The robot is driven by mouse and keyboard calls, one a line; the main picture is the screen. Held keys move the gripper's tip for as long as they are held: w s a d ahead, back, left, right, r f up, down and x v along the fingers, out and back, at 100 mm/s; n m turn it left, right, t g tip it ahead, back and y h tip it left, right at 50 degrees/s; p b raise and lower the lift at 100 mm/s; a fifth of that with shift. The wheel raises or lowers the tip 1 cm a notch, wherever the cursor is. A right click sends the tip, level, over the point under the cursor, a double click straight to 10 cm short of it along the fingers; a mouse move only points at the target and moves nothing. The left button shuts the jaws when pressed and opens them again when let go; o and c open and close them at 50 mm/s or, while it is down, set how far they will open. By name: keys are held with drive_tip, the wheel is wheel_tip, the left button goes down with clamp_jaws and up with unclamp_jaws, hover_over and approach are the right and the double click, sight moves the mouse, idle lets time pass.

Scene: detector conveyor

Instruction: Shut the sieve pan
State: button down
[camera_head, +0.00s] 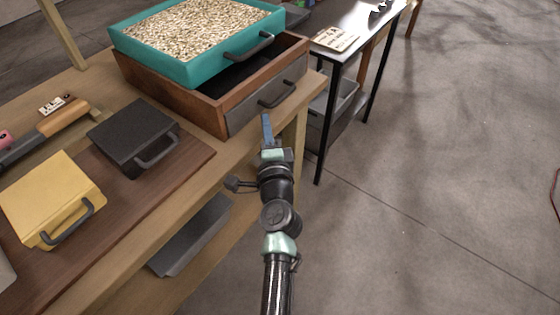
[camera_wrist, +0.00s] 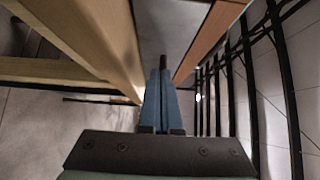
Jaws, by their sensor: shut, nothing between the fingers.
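A teal pan (camera_head: 184,62) full of pale grains sits at the top left of the head view, with a dark handle on its front. Below it is a brown wooden box (camera_head: 168,96) with a grey front (camera_head: 240,116) and a dark handle (camera_head: 278,94). The box's front part sticks out past the teal pan, and its dark inside shows. Which of these is the sieve pan I cannot tell for certain. My gripper (camera_head: 266,117) is shut and empty, just in front of the grey front and below its handle. Its blue fingers (camera_wrist: 160,72) also show in the wrist view, pointing at a grey surface.
A dark case (camera_head: 128,132) and a yellow case (camera_head: 46,205) lie on the wooden bench (camera_head: 225,155) at left. A black-framed table (camera_head: 362,22) with a labelled card stands at the back. The floor (camera_head: 430,170) at right is clear.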

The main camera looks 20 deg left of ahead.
drive_tip(key=v, duration=1)
drive_tip(key=shift+d, duration=0.3)
drive_tip(key=w+d+r+n+t, duration=0.15)
drive_tip(key=r+n, duration=0.35)
drive_tip(key=r, duration=0.8)
drive_tip(key=w+d+r+n+t, duration=0.1)
drive_tip(key=d+r+n+t, duration=0.25)
drive_tip(key=r, duration=0.95)
drive_tip(key=s+d+r+n+t+h, duration=0.1)
drive_tip(key=s+d+r+t+h, duration=0.15)
drive_tip(key=s+r, duration=0.4)
drive_tip(key=s+d+r+n+t+h, duration=0.2)
drive_tip(key=s+d+r+h, duration=0.15)
drive_tip(key=r, duration=0.65)
drive_tip(key=s+d+r+n+t+h, duration=0.1)
drive_tip(key=s+d+r+t+h, duration=0.25)
drive_tip(key=r, duration=0.55)
wheel_tip(320, 180, up, 12)
drive_tip(key=g+y+p, duration=0.1)
drive_tip(key=p, duration=1.3)
drive_tip(key=shift+a+g, duration=0.25)
drive_tip(key=shift+g, duration=0.05)
